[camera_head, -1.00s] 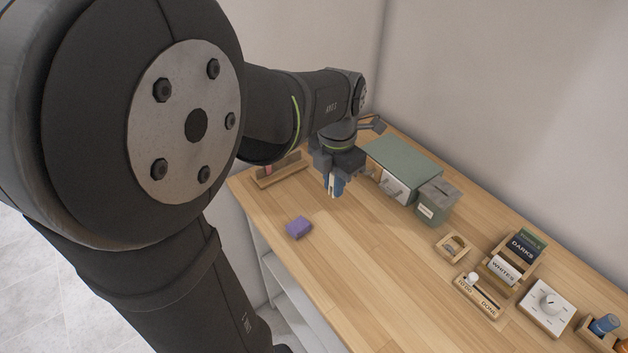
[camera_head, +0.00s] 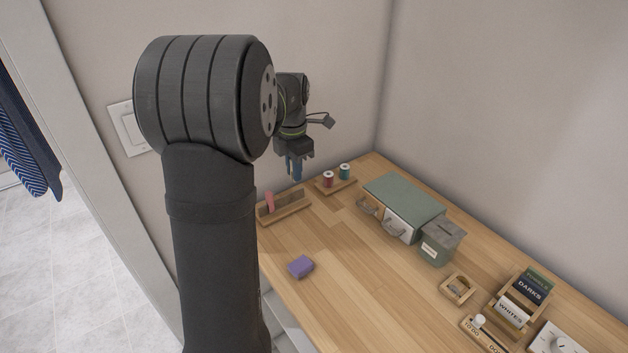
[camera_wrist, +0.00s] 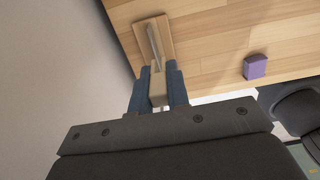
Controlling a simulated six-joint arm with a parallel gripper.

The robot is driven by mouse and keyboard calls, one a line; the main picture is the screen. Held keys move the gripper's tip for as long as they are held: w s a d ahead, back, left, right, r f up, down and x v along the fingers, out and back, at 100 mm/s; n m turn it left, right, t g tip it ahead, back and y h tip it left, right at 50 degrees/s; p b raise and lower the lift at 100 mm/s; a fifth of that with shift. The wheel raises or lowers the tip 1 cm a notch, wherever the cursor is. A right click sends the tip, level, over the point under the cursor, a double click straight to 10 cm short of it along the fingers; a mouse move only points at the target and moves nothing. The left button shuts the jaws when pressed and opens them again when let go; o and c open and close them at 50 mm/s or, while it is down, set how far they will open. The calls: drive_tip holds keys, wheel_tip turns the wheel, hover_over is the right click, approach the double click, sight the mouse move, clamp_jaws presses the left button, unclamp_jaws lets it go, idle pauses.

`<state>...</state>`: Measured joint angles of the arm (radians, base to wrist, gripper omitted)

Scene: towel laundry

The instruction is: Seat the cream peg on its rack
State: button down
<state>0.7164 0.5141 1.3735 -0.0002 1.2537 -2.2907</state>
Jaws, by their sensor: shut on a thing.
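My gripper (camera_head: 296,178) is raised above the table's back-left part, fingers pointing down. In the wrist view its blue fingers (camera_wrist: 158,92) are shut on the cream peg (camera_wrist: 158,86), whose pale block shows between them. In the head view the peg is too small to make out. The wooden rack (camera_head: 290,211) lies below and a little left of the gripper, with a pink peg (camera_head: 270,202) standing at its left end. A wooden piece with a grey strip (camera_wrist: 168,40) beyond the fingertips looks like this rack. The peg appears apart from it.
A purple block (camera_head: 301,267) lies in front of the rack. A spool holder (camera_head: 345,187) with red and teal spools stands behind it. A green-topped box (camera_head: 403,196) and a grey-green tin (camera_head: 441,245) stand to the right. The middle of the table is clear.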

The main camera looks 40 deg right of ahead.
drive_tip(key=shift+w+a+f, duration=0.1)
drive_tip(key=shift+w+f, duration=0.1)
drive_tip(key=shift+w, duration=0.3)
drive_tip(key=shift+f, duration=1.75)
drive_tip(key=shift+f, duration=1.8)
idle(0.6)
drive_tip(key=c, duration=0.8)
unclamp_jaws()
drive_tip(key=shift+r, duration=3.5)
drive_tip(key=shift+f, duration=0.1)
drive_tip(key=shift+f, duration=3.25)
